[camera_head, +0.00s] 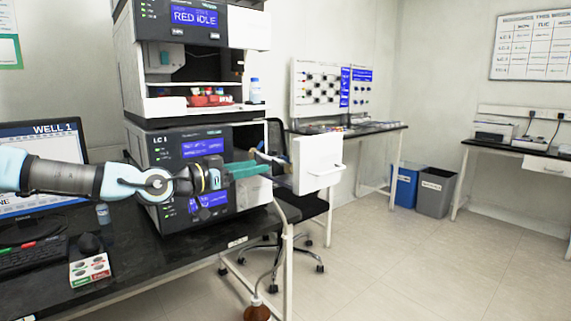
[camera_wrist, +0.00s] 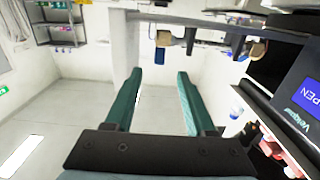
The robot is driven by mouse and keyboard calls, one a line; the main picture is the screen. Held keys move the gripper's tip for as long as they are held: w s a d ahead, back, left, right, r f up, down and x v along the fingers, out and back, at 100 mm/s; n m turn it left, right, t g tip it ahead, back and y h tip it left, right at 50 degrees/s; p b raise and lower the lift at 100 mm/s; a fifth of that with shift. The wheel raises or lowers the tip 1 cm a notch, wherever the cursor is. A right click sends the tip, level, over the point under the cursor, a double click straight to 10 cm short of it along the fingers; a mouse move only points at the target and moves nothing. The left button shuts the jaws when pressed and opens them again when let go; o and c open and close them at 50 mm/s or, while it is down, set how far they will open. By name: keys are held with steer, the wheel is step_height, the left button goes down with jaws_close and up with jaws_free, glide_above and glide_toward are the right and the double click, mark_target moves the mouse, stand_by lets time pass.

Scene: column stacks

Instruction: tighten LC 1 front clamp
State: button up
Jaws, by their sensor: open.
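The LC 1 stack (camera_head: 158,151) stands on the black bench, with its label and blue display showing. A white door panel (camera_head: 318,163) with a handle stands swung out at its right. My gripper (camera_head: 264,162) reaches across the front of the stack toward this door. In the wrist view my gripper (camera_wrist: 159,74) is open, with nothing between its two teal fingers. Ahead of the fingertips are a small tan-and-blue fitting (camera_wrist: 163,39) and a second tan fitting (camera_wrist: 257,49). I cannot tell which is the front clamp. My arm and fingers hide part of the stack in the head view.
A bottle (camera_head: 255,90) stands on the upper unit's ledge. An office chair (camera_head: 300,215) stands behind the bench.

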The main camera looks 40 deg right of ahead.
mark_target(284, 159)
steer(key=d, duration=0.9)
steer(key=shift+s+d+r+p, duration=0.1)
steer(key=shift+s+r+p, duration=0.15)
steer(key=shift+s+p, duration=0.1)
steer(key=shift+d+f, duration=0.1)
steer(key=shift+d, duration=0.7)
jaws_close()
